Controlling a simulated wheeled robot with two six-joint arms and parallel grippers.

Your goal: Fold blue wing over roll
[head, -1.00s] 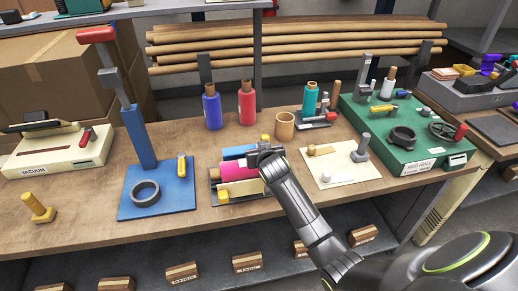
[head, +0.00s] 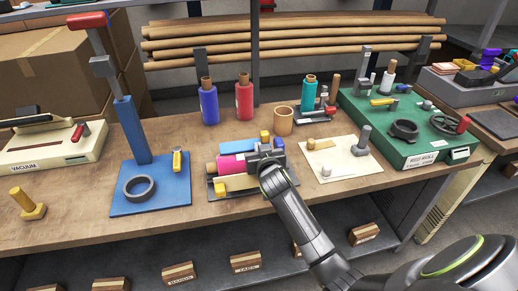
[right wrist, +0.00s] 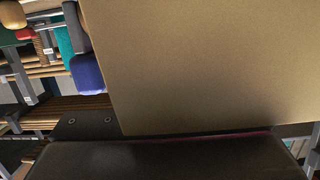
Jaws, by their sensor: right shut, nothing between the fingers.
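A magenta roll (head: 232,164) with a tan core lies on a dark tray at the middle of the bench in the head view. The flat blue wing (head: 236,146) lies just behind the roll, not over it. A cream strip (head: 238,182) lies along the roll's front side. My right gripper (head: 264,156) is shut and empty, at the right end of the tray, hiding the roll's right end. I cannot tell whether it touches the roll. In the right wrist view a large tan surface and a dark part fill most of the picture. My left gripper is not in view.
Yellow blocks (head: 220,189) sit at the tray's edges. A tan cup (head: 284,121), red spool (head: 244,103) and blue spool (head: 208,106) stand behind. A blue plate (head: 175,192) with a ring and post is on the left, a cream board (head: 343,164) on the right.

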